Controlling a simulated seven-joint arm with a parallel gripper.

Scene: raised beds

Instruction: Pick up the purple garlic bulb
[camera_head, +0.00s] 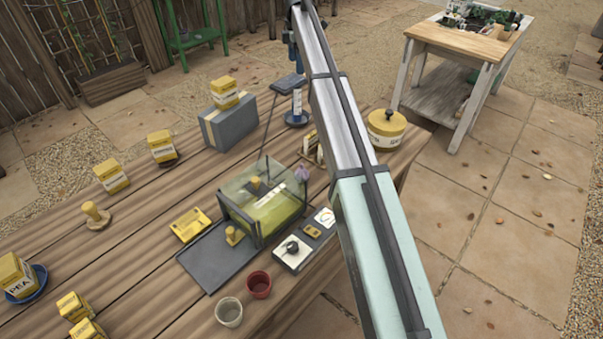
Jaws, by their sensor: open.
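The purple garlic bulb (302,174) is small and pale purple. It shows at the right upper corner of a clear-sided box (262,203), just left of my arm. I cannot tell whether it rests on the box or stands behind it. My arm runs from the bottom right up to the top edge of the picture, passing right of the bulb. Its end is not clearly visible, so my gripper cannot be placed relative to the bulb. Nothing visible is holding the bulb.
On the wooden table (140,235) are a dark tray (210,262), a switch panel (292,252), red (259,284) and pale (229,312) cups, a grey case (229,124), a yellow tin (386,127) and several yellow packets.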

